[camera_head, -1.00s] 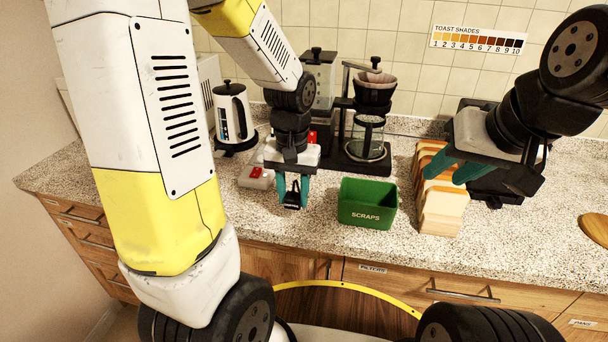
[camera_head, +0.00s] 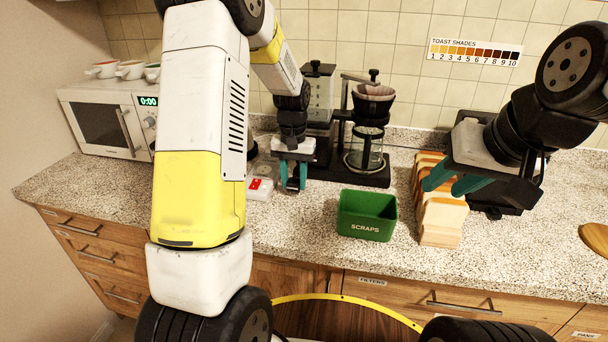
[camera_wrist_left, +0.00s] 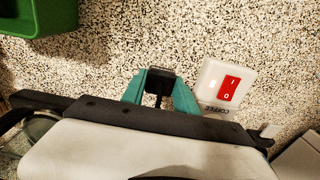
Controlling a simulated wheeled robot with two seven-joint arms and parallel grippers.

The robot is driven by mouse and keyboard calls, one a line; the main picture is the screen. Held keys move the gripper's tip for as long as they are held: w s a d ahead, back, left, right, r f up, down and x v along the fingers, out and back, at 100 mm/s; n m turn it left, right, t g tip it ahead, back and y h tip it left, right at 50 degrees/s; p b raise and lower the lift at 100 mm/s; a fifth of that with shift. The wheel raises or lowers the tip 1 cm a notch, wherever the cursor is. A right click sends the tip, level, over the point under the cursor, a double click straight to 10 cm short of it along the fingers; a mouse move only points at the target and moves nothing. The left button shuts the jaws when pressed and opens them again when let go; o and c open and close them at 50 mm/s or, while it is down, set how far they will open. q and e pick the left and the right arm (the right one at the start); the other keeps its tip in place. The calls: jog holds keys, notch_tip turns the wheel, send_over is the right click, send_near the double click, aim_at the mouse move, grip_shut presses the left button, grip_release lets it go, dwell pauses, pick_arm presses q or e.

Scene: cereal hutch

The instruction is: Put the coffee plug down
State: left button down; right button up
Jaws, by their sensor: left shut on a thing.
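The coffee plug (camera_wrist_left: 160,84) is a small black plug with a dark stem, held between the teal fingertips in the left wrist view. My left gripper (camera_head: 293,187) is shut on it, low near the counter, left of the green scraps bin and in front of the coffee maker. I cannot tell whether the plug touches the counter. A white socket box with a red switch (camera_wrist_left: 229,88), marked COFFEE, lies just right of the plug in the wrist view. It also shows left of the gripper in the head view (camera_head: 254,189). My right gripper (camera_head: 452,184) is open over the toast rack.
The green scraps bin (camera_head: 367,214) stands near the counter's front. The coffee maker (camera_head: 367,160) stands behind it. A wooden rack with toast (camera_head: 440,215) is to its right. A microwave (camera_head: 108,122) stands at far left. The speckled counter front left (camera_head: 110,195) is clear.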

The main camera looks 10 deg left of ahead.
pick_arm(q)
jog(key=shift+f, duration=0.85)
jog(key=shift+f, duration=0.45)
jog(key=shift+f, duration=0.15)
jog(key=c, duration=0.9)
grip_release()
jog(key=shift+c, duration=0.2)
